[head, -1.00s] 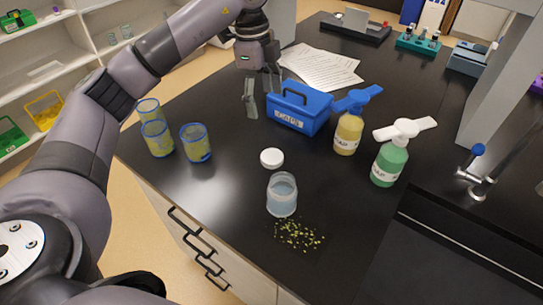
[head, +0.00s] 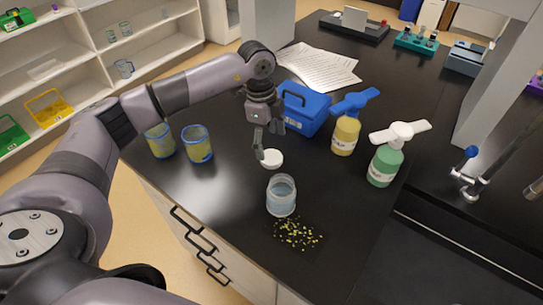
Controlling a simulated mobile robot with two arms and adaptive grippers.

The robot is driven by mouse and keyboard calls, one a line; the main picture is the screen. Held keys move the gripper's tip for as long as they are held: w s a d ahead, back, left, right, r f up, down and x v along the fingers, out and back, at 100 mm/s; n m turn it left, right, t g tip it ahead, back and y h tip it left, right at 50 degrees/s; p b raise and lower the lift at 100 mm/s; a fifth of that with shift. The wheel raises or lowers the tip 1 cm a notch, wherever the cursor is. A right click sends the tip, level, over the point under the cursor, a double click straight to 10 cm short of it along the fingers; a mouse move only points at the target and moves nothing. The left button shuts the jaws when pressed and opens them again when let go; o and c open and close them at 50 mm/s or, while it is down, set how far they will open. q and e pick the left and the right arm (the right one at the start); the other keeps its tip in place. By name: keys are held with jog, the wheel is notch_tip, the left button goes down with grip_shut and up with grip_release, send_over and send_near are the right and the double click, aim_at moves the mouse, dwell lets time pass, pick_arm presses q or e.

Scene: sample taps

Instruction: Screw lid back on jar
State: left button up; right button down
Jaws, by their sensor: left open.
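The open glass jar (head: 281,197) stands upright on the black bench, with clear bluish contents. The white round lid (head: 272,160) lies apart from it, just behind the jar on the bench. My left gripper (head: 268,146) is open and points down at the lid from behind. One finger overlaps the lid's left edge in the picture; I cannot tell whether it touches. The other finger shows behind the lid, to the right. My right gripper is not in view.
Yellow-green flakes (head: 297,234) are scattered in front of the jar. A blue box (head: 306,112) stands close behind my left gripper. A yellow bottle (head: 346,137) and a green bottle (head: 384,166) stand to the right. Glass beakers (head: 197,145) stand at the left.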

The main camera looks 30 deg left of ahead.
aim_at(272, 157)
pick_arm(q)
jog(key=shift+f, duration=0.15)
jog(key=f, duration=0.1)
jog(key=f+p, duration=0.2)
jog(key=shift+d+f, duration=0.25)
jog(key=shift+f, duration=0.7)
jog(key=shift+c, duration=0.2)
jog(key=c, duration=0.7)
jog(key=shift+r, duration=0.1)
notch_tip(272, 157, up, 20)
jog(key=b, duration=0.3)
jog(key=shift+b, duration=0.35)
